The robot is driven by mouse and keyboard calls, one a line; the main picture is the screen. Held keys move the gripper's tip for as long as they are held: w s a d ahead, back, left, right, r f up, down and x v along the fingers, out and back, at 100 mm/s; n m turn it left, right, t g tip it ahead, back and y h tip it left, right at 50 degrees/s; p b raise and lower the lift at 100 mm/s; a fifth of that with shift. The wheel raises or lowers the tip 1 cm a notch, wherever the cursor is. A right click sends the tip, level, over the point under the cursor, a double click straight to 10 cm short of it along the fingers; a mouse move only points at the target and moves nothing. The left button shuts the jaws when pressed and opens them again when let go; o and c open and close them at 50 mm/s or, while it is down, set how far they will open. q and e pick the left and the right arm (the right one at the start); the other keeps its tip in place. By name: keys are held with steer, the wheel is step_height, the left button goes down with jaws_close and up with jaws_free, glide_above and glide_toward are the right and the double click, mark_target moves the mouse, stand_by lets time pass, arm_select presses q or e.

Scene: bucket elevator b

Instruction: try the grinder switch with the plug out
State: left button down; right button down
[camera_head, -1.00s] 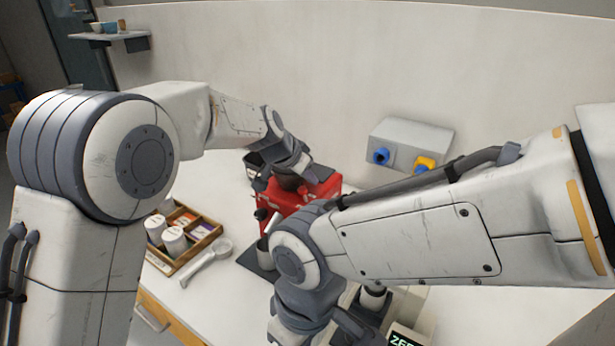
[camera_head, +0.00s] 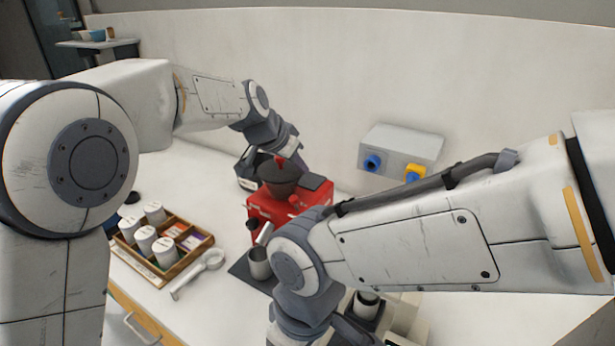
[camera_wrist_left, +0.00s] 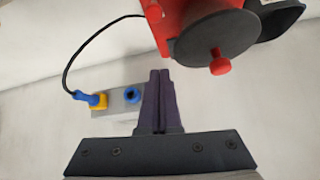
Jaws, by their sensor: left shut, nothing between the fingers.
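The red grinder (camera_head: 262,207) stands on the counter with a dark round hopper (camera_head: 277,180) on top. In the left wrist view the red body (camera_wrist_left: 185,22) is at the top, with a red knob (camera_wrist_left: 220,62) on the dark lid. I cannot tell which part is the switch. A black cable runs from the grinder side to a blue plug (camera_wrist_left: 84,97) at the yellow socket (camera_wrist_left: 99,101); it looks seated there. The blue socket (camera_wrist_left: 132,95) looks empty. My left gripper (camera_wrist_left: 160,74) is shut and empty, beside the grinder. My right gripper's fingers are hidden low in the head view.
A wooden tray (camera_head: 190,258) with white canisters, a portafilter (camera_head: 200,275) and a metal cup (camera_head: 260,264) lie near the grinder. My right arm crosses in front of the counter's right side.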

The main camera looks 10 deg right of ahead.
arm_select(q)
steer(key=v, duration=0.3)
steer(key=shift+s+a+r, duration=0.15)
steer(key=shift+s+a, duration=0.05)
steer(key=shift+a, duration=0.1)
